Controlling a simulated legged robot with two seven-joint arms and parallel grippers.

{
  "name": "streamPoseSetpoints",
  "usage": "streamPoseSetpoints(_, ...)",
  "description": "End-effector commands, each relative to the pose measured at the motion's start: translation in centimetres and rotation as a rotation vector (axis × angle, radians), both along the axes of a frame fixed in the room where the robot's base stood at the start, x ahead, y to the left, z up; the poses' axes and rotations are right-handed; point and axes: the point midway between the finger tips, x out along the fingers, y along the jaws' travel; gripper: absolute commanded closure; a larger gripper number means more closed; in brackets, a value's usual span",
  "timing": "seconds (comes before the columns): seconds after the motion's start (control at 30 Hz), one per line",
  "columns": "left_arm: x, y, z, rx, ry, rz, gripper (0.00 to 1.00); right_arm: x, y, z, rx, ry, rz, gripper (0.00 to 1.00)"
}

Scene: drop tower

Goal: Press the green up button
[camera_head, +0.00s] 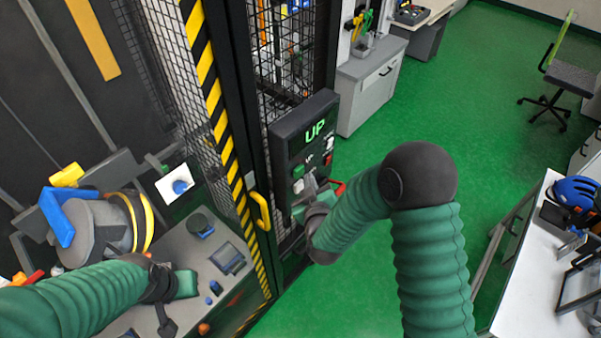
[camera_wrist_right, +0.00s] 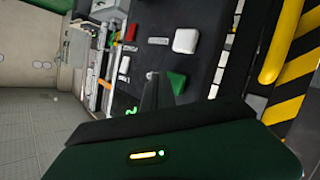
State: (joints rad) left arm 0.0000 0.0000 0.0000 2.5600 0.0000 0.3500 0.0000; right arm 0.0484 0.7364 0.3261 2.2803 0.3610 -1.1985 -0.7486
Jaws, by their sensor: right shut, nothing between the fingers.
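The green button (camera_head: 298,171) sits below the screen; in the right wrist view the green button (camera_wrist_right: 177,82) is just right of my fingertips. A white button (camera_wrist_right: 186,40) and a red button (camera_wrist_right: 131,32) are on the same face. My right gripper (camera_head: 310,187) is shut and empty, close in front of the panel; its fingers (camera_wrist_right: 152,80) overlap the panel beside the green button. I cannot tell whether they touch it. My left gripper (camera_head: 163,300) is over the grey console, its fingers unclear.
A yellow handle (camera_head: 260,211) and a yellow-black striped post (camera_head: 217,110) stand left of the panel. A white table (camera_head: 525,290) is at the right. Green floor (camera_head: 365,165) is free between.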

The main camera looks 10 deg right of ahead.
Motion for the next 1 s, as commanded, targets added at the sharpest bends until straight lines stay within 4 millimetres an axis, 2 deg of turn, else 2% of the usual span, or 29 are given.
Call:
streamPoseSetpoints(0.37, 0.0, 0.0, -0.1, 0.000, 0.000, 0.000, 1.00, -0.3, -0.3, -0.1, -0.001, 0.001, 0.001, 1.00)
streamPoseSetpoints(0.8, 0.0, 0.0, -0.7, 0.000, 0.000, 0.000, 1.00, -3.7, -2.8, -0.1, -0.002, 0.000, 0.001, 1.00)
streamPoseSetpoints(1.0, 0.0, 0.0, -0.7, 0.000, 0.000, 0.000, 1.00, -4.2, -3.2, 0.0, 0.000, 0.001, 0.000, 1.00)
